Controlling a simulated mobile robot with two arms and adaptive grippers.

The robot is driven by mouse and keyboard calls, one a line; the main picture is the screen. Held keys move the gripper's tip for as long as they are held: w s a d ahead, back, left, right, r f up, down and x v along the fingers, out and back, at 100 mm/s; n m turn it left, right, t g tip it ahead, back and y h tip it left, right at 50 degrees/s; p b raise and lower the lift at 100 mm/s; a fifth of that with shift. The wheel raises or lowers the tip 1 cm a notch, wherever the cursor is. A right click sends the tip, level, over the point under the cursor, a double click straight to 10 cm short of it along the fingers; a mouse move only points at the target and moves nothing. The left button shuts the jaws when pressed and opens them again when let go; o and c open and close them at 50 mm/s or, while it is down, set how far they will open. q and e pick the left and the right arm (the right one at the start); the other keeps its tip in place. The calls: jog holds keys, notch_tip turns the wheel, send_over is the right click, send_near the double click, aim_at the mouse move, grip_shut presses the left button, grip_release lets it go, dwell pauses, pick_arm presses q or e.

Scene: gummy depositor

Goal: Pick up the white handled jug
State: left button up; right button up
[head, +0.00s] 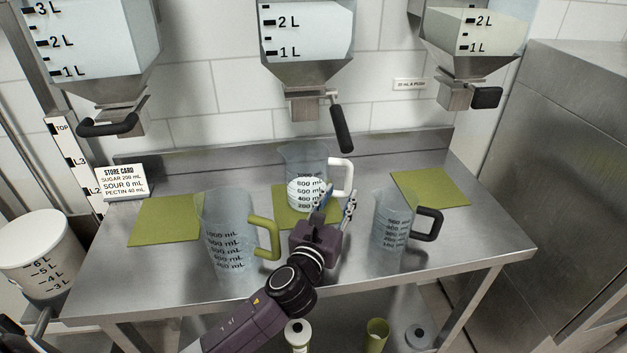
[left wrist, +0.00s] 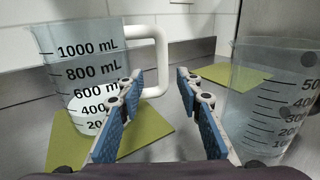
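The white handled jug (head: 303,166) is a clear measuring jug with black mL marks and white contents low inside. It stands upright on the middle green mat (head: 284,218), with its white handle (head: 347,178) to the right. My left gripper (head: 336,204) is open and empty in front of the jug, just below its handle in the head view. In the left wrist view the jug (left wrist: 85,50) is at upper left, its handle (left wrist: 161,62) beyond the gap between the open fingers (left wrist: 158,108). I see no contact with the handle. My right gripper is not in view.
A green-handled jug (head: 225,215) stands at left and a black-handled jug (head: 392,215) close at right, also in the left wrist view (left wrist: 262,90). Dispensers hang above; the middle one's black lever (head: 342,128) is above the white handle. A store card (head: 121,182) stands at left.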

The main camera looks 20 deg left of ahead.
aim_at(347, 184)
pick_arm(q)
jog(key=shift+w+r, duration=0.15)
jog(key=shift+w, duration=0.8)
jog(key=w, duration=0.3)
jog(key=shift+w+d+p, duration=0.1)
jog(key=shift+w+p, duration=0.2)
jog(key=shift+w, duration=0.4)
grip_shut()
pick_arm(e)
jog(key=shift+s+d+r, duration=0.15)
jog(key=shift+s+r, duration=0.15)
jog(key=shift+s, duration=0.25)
